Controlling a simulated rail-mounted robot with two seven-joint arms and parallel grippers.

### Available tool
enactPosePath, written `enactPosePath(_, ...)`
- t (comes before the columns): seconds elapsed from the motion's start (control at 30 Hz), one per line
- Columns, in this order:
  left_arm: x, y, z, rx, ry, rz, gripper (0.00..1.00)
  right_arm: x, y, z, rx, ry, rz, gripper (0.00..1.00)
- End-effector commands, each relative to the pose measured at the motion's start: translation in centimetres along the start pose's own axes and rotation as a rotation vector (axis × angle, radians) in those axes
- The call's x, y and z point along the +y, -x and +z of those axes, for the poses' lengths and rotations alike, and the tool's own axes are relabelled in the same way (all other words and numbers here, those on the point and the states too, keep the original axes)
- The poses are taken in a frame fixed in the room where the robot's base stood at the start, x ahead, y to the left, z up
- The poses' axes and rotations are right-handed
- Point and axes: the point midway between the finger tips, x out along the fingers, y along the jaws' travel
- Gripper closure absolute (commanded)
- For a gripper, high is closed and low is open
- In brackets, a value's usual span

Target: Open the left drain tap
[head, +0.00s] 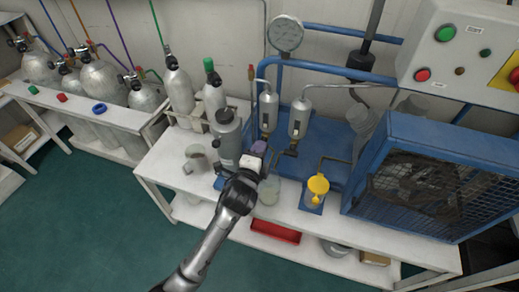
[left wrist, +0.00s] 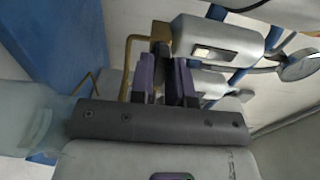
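Two grey filter canisters hang on the blue frame; the left canister (head: 268,110) and right canister (head: 299,119) have dark drain fittings below. My left gripper (head: 259,148), with purple fingers, is just under the left canister and hides most of its drain tap. In the left wrist view, the purple fingers (left wrist: 164,75) stand slightly apart, pointing at a brass fitting (left wrist: 160,36) beside a grey canister (left wrist: 216,40). Whether they touch the tap lever cannot be told. A clear jar (head: 268,192) stands below; it also shows in the left wrist view (left wrist: 30,118). My right gripper is not in view.
A grey bottle (head: 228,140) stands close left of my gripper. A yellow-handled valve (head: 317,185) and a blue caged fan unit (head: 415,180) are to the right. A red tray (head: 275,231) lies below the bench top. A gauge (head: 286,35) stands above.

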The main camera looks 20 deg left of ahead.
Motion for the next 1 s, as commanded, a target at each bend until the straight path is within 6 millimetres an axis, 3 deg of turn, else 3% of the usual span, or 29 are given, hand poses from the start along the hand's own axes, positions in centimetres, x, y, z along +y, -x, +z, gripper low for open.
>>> enactPosePath(0.17, 0.0, 0.0, 0.0, 0.000, 0.000, 0.000, 1.00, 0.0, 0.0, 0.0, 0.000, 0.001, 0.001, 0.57)
enactPosePath(0.53, -0.2, 0.0, 0.0, 0.000, 0.038, 0.001, 1.00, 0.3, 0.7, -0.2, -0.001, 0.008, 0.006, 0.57)
enactPosePath(1.0, -0.5, 0.1, -0.1, -0.002, 0.405, 0.004, 1.00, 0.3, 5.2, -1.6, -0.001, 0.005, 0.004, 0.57)
